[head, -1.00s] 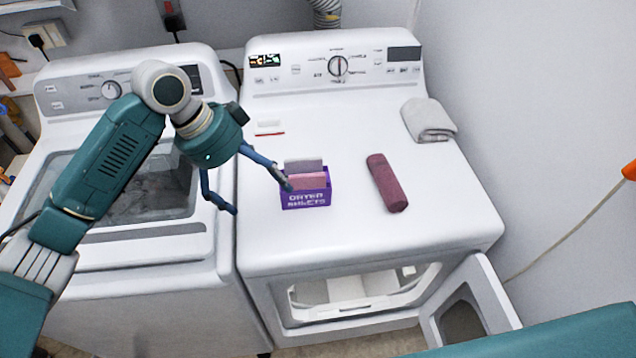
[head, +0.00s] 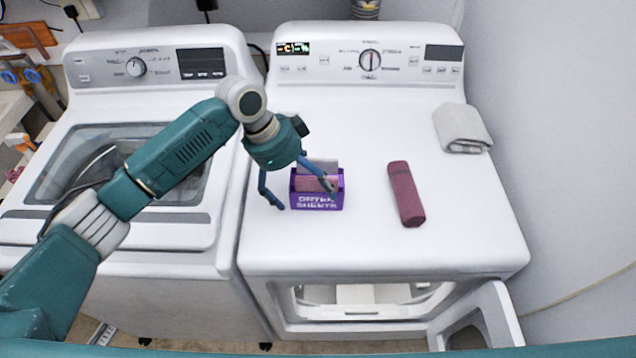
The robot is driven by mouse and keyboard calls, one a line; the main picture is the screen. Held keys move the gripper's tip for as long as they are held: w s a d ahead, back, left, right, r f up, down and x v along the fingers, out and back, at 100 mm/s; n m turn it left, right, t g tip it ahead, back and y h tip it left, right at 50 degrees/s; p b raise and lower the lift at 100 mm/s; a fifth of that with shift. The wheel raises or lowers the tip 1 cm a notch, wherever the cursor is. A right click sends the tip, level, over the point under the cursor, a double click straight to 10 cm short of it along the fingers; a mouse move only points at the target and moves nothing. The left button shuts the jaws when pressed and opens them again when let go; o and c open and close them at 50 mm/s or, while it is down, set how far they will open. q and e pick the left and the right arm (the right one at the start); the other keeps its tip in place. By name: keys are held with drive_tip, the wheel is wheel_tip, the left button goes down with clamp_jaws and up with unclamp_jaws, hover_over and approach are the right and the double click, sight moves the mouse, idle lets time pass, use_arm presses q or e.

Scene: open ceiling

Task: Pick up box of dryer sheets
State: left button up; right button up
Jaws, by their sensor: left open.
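The box of dryer sheets (head: 318,201) is a small purple open box with white lettering. Pink and greyish sheets stick up from its top. It stands upright on the white dryer top (head: 360,240), left of the middle. My left gripper (head: 301,197) is open with its blue fingers pointing down at the box. One finger is over the box's right part, in front of the sheets in the picture; the other is just off its left side. Whether either finger touches the box I cannot tell. My right gripper is not in view.
A rolled maroon cloth (head: 406,194) lies right of the box. A folded grey cloth (head: 462,128) lies at the dryer's right edge. The dryer door (head: 480,322) hangs open below. A washing machine (head: 120,240) stands at the left. The dryer's front top is clear.

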use_arm(q)
drive_tip(key=shift+s+d+f, duration=0.1)
drive_tip(key=shift+d+f, duration=0.05)
drive_tip(key=shift+f, duration=0.55)
drive_tip(key=shift+d+f, duration=0.15)
drive_tip(key=c, duration=1.2)
drive_tip(key=shift+r, duration=0.35)
wheel_tip(320, 180, up, 19)
drive_tip(key=b, duration=0.5)
drive_tip(key=shift+r, duration=0.2)
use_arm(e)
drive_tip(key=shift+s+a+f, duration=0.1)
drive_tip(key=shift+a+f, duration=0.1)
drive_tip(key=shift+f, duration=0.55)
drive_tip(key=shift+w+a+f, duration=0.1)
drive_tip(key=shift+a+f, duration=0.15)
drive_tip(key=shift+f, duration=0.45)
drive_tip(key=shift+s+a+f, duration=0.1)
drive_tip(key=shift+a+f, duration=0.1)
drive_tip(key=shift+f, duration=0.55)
